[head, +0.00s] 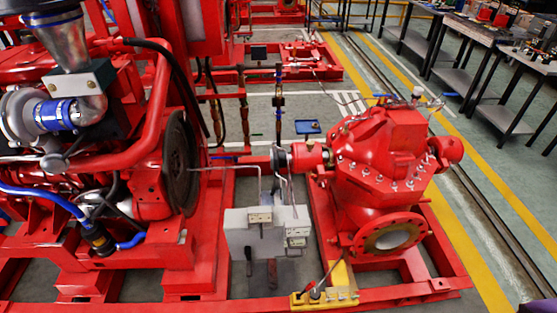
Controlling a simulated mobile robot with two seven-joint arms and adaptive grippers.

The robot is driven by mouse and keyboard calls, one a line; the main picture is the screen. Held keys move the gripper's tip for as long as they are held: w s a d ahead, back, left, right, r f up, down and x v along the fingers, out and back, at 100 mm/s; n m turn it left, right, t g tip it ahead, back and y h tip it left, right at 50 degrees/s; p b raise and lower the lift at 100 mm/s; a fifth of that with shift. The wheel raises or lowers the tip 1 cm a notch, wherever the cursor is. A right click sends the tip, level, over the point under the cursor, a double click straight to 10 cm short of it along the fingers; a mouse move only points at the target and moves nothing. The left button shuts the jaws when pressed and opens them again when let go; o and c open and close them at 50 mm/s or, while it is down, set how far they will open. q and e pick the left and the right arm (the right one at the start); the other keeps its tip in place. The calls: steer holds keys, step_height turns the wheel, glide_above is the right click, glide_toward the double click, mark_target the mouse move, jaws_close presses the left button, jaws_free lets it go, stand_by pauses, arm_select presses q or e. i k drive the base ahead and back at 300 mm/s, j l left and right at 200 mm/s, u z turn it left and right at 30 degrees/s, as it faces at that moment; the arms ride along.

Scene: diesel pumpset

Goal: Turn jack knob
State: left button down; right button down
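No part labelled as a jack knob can be made out for certain. A yellow block-like device (327,291) sits on the front rail of the red base, below the pump. A slim rod or lever rises from it, and small dark and pale fittings show on its top. A grey box-like unit (267,237) stands in the gap between the engine and the pump, with thin bent metal rods above it. Neither of my grippers is in view.
The red engine with its dark round flywheel (181,163) fills the left. The red pump (385,170) stands at right, its round flange (390,234) facing forward. Dark work tables (470,40) line the back right.

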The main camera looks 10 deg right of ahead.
mark_target(314, 294)
steer(key=z, duration=0.95)
steer(key=k+l+u, duration=0.1)
steer(key=l+u, duration=0.25)
